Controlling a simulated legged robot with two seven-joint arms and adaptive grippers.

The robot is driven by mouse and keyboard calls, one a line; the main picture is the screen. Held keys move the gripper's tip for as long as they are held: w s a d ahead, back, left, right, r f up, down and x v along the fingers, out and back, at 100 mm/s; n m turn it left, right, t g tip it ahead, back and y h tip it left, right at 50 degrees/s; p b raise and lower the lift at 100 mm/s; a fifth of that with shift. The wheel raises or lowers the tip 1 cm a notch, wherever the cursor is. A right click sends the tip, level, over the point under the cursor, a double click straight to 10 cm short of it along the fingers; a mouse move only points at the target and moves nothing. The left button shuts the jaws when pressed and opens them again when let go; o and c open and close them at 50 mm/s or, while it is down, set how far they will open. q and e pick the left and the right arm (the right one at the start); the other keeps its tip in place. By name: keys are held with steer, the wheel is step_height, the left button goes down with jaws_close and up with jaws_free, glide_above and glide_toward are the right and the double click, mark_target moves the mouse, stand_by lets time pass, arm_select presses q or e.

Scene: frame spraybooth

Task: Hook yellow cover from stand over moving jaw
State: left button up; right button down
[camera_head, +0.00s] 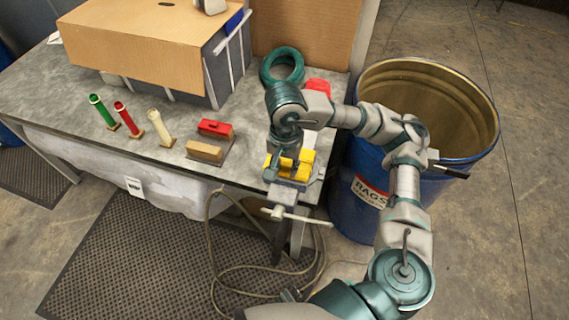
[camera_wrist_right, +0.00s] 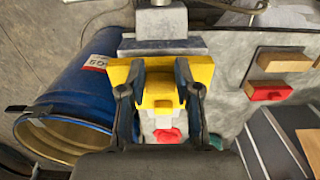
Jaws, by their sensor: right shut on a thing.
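My right gripper (camera_head: 284,161) is shut on a yellow cover (camera_head: 307,161) at the vise (camera_head: 289,185) on the near right corner of the bench. In the right wrist view, the gripper's two dark fingers (camera_wrist_right: 158,98) flank the middle of the yellow cover (camera_wrist_right: 160,68), whose wide part reaches past both fingers. The cover lies right beside the grey vise jaw (camera_wrist_right: 162,45); I cannot tell whether it is hooked over it. My left gripper is not in view.
A blue rag drum (camera_head: 350,195) stands against the bench's right side. Green, red and cream tubes (camera_head: 129,119) stand to the left. A large box (camera_head: 140,45) and a teal ring (camera_head: 281,66) are behind. A hose lies on the floor mat (camera_head: 150,260).

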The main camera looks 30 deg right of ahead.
steer(key=shift+d+f, duration=0.2)
steer(key=shift+f, duration=0.25)
steer(key=shift+a+f+b, duration=0.4)
steer(key=shift+a+b, duration=0.1)
steer(key=shift+b, duration=0.1)
steer(key=shift+f, duration=0.1)
steer(key=shift+f+b, duration=0.45)
steer(key=shift+f, duration=0.1)
steer(key=c, duration=0.7)
jaws_free()
steer(key=shift+a, duration=0.1)
steer(key=shift+r, duration=0.1)
steer(key=shift+r, duration=0.1)
step_height(320, 180, up, 12)
steer(key=shift+f, duration=0.15)
